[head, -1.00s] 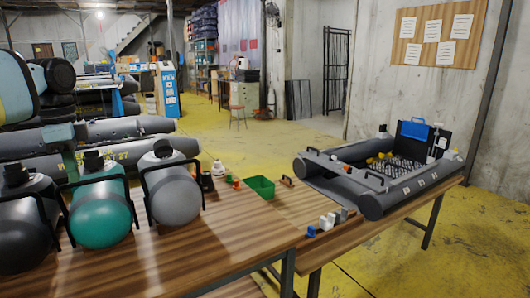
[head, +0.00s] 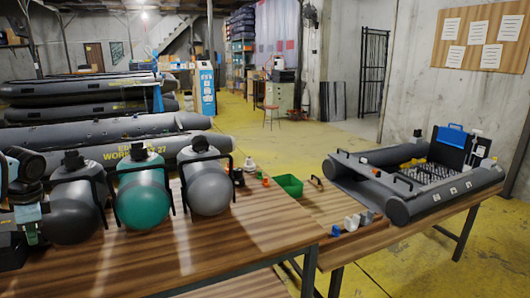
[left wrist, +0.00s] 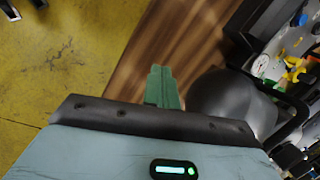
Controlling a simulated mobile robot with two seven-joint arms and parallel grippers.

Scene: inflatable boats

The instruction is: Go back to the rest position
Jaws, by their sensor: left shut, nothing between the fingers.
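My left gripper shows in the left wrist view, where its two green fingers (left wrist: 163,80) lie together with nothing between them. They point out over a brown wooden surface (left wrist: 140,50), beside a dark rounded body (left wrist: 232,100). In the head view, dark and teal parts of my left arm (head: 28,212) show at the left edge, beside the leftmost grey tank (head: 72,208); the fingertips are hard to make out there. My right gripper is not seen in either view.
A teal tank (head: 145,205) and another grey tank (head: 208,188) stand on the wooden table (head: 215,250). A green bin (head: 290,185) and a small grey inflatable boat (head: 405,205) are farther right. Large boats (head: 100,135) lie behind.

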